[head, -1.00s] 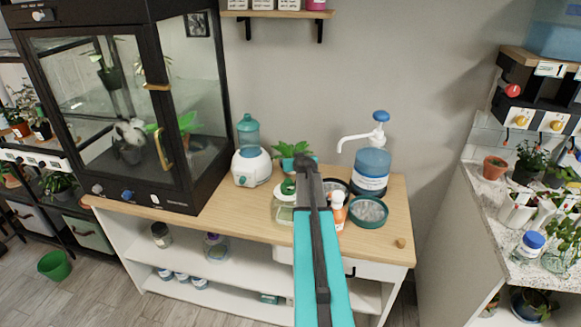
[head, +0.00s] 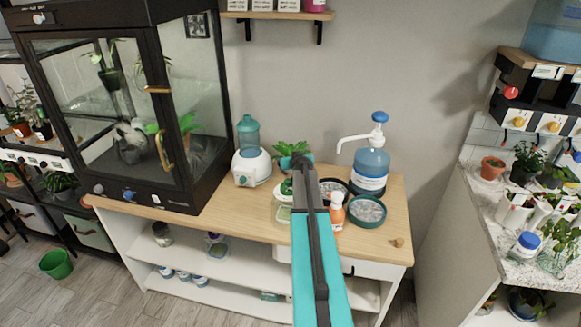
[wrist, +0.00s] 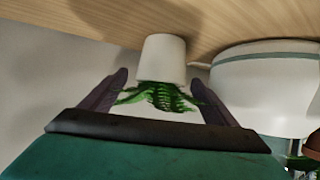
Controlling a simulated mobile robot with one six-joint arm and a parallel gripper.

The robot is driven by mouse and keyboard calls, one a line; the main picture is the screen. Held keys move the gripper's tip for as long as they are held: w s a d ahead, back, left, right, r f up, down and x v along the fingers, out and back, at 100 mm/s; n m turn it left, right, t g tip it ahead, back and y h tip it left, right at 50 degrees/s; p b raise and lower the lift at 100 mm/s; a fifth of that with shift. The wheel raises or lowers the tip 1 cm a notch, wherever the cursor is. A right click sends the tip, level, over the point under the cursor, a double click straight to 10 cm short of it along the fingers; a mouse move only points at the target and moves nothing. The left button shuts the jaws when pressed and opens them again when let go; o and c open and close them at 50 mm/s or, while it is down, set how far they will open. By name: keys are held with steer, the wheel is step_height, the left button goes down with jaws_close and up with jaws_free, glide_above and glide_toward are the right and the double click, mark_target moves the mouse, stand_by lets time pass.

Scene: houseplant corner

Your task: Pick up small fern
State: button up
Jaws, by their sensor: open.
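The small fern (wrist: 165,97) shows in the wrist view, with green fronds in a white pot (wrist: 162,57). The picture there is upside down, with the wooden top above. My gripper (wrist: 158,80) is open, one finger on either side of the fronds. The fingertips reach to about the pot's rim, with a gap on both sides. In the head view my arm (head: 315,245) reaches over the wooden bench and hides its own fingers. Green leaves (head: 286,187) show just left of the arm; I cannot tell whether they are the fern.
A white device with a teal tank (head: 250,165) stands left on the bench (head: 225,213). A leafy plant (head: 291,149) is behind the arm. An orange bottle (head: 337,212), a round teal dish (head: 367,211) and a blue pump bottle (head: 371,165) stand right. The bench's front right is mostly clear.

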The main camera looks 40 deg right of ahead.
steer(key=c, duration=1.3)
steer(key=shift+r, duration=0.1)
steer(key=shift+c, duration=0.2)
step_height(320, 180, up, 10)
steer(key=b, duration=0.2)
